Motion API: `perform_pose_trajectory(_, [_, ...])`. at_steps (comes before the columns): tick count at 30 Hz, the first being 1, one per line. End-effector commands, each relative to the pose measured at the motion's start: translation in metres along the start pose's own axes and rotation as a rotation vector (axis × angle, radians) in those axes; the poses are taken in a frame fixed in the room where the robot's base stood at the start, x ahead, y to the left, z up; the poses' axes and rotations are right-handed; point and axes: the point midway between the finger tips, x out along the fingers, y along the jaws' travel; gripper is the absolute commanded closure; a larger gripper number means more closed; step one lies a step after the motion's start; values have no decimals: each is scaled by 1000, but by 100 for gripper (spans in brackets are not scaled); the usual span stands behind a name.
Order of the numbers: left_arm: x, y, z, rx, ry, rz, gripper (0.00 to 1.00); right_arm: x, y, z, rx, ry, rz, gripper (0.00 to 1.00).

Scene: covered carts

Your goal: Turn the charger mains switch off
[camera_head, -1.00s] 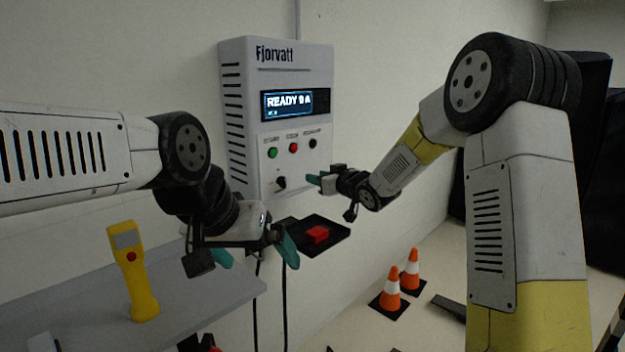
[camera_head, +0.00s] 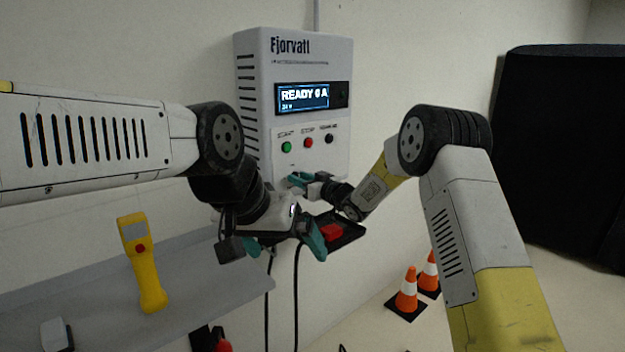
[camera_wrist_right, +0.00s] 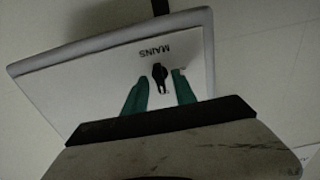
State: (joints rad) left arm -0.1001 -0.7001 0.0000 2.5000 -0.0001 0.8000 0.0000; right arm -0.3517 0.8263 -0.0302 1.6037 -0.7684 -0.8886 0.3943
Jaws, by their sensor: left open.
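The charger (camera_head: 330,65) is a pale wall box marked Fjorvatt, with a lit screen (camera_head: 303,96) reading "READY 0 A". Its mains switch is a small black knob (camera_wrist_right: 160,76) below an upside-down MAINS label in the right wrist view. In the head view my gripper hides the knob. My right gripper (camera_wrist_right: 160,82) is at the panel, its teal fingers apart on either side of the knob, with a gap showing on both sides. It also shows in the head view (camera_head: 298,180). My left gripper (camera_head: 284,246) is open and empty, below and left of the charger.
Green (camera_head: 286,147), red (camera_head: 308,142) and black (camera_head: 329,138) buttons sit above the switch. A dark tray (camera_head: 350,232) with a red block (camera_head: 331,232) is below the charger. Orange cones (camera_head: 407,288) are on the floor.

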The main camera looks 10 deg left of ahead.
Motion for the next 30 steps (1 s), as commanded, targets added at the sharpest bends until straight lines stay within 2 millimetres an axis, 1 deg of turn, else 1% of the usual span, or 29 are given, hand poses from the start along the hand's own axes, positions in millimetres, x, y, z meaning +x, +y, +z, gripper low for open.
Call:
perform_pose_trajectory(8, [0, 0, 0, 0, 0, 0, 0, 2, 0, 0, 0, -1, 1, 67])
perform_pose_trajectory(9, [0, 0, 0, 0, 0, 0, 0, 2, 0, 0, 0, -1, 1, 75])
perform_pose_trajectory(13, [0, 0, 0, 0, 0, 0, 0, 2, 0, 0, 0, -1, 1, 100])
perform_pose_trajectory(23, [0, 0, 0, 0, 0, 0, 0, 2, 0, 0, -9, -1, 1, 100])
perform_pose_trajectory(30, [0, 0, 0, 0, 0, 0, 0, 1, 0, 0, -94, -1, 1, 100])
